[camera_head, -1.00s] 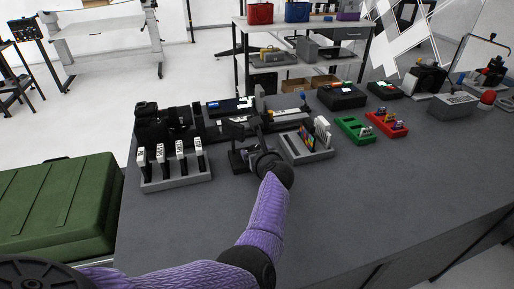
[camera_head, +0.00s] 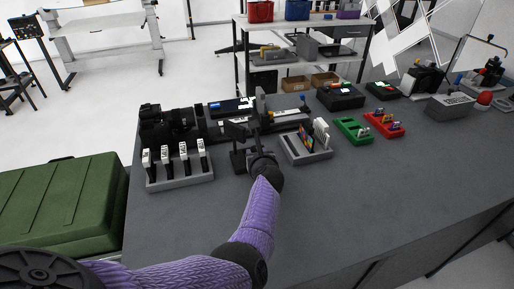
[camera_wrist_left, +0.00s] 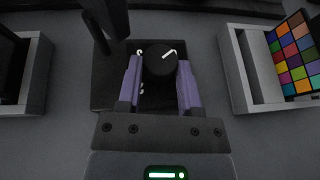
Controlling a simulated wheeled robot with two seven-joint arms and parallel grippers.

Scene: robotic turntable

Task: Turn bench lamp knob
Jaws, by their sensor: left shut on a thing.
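The bench lamp has a dark square base (camera_wrist_left: 108,85) and a dark arm, and its round black knob (camera_wrist_left: 160,60) with a white pointer line shows in the left wrist view. The pointer aims to the upper right. White marks sit on the base left of the knob. My left gripper (camera_wrist_left: 160,68) has its two purple fingers on either side of the knob and is shut on it. In the head view my left gripper (camera_head: 254,151) is at the lamp (camera_head: 238,158), and the knob is hidden there. My right gripper is not in view.
A grey rack with white-topped pieces (camera_head: 180,181) stands left of the lamp. A grey tray holding a colour chart (camera_head: 308,155) is close on the right. Green (camera_head: 352,131) and red (camera_head: 385,125) trays lie farther right. The bench front is clear.

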